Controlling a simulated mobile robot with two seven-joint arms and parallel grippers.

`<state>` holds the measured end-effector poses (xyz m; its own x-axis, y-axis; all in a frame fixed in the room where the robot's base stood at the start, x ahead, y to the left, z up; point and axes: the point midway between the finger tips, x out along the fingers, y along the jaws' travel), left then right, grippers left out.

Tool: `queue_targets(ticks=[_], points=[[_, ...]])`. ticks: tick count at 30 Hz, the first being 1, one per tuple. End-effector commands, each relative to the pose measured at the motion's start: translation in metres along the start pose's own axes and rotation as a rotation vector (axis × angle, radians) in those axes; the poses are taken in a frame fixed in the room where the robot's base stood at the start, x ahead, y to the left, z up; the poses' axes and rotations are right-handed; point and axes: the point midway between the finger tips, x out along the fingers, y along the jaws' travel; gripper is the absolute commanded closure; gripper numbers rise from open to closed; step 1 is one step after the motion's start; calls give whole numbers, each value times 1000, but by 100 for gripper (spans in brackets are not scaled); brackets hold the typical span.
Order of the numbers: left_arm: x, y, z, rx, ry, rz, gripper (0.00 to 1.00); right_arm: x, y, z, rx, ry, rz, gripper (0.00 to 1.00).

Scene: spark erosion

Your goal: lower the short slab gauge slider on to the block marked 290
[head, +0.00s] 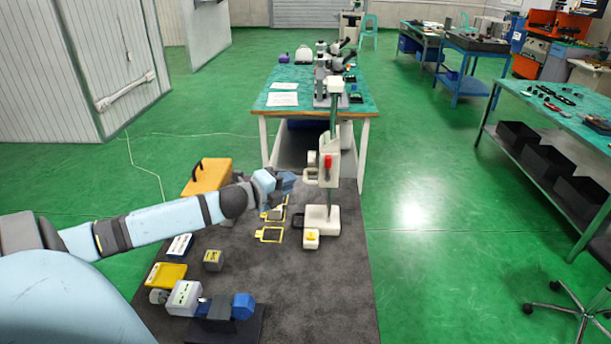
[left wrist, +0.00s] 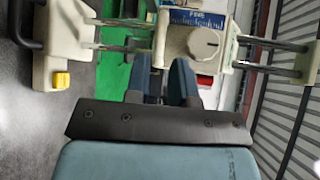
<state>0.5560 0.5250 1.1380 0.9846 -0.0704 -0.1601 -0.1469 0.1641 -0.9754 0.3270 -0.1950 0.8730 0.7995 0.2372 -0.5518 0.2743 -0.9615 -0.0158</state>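In the left wrist view the slider (left wrist: 185,40) shows a round knob and a blue label. My left gripper (head: 287,181) is left of the slider, apart from it as far as I can tell. Its fingers (left wrist: 176,82) stand apart with nothing seen between them. A small pale block with a yellow top (head: 311,238) is at the base's front. No 290 mark is readable. My right gripper is out of view.
An orange case (head: 208,175) stands behind my arm. A green-topped table (head: 285,98) is beyond. The mat's right front is clear.

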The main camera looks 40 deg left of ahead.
Motion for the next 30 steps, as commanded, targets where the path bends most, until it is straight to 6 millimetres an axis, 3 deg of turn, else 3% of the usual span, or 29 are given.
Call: queue_targets(ticks=[15,28,30], points=[[61,-2,0,-1,0,-2,78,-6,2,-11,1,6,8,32],[68,0,0,1,1,0,78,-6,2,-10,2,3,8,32],[68,0,0,1,1,0,91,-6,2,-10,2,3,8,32]])
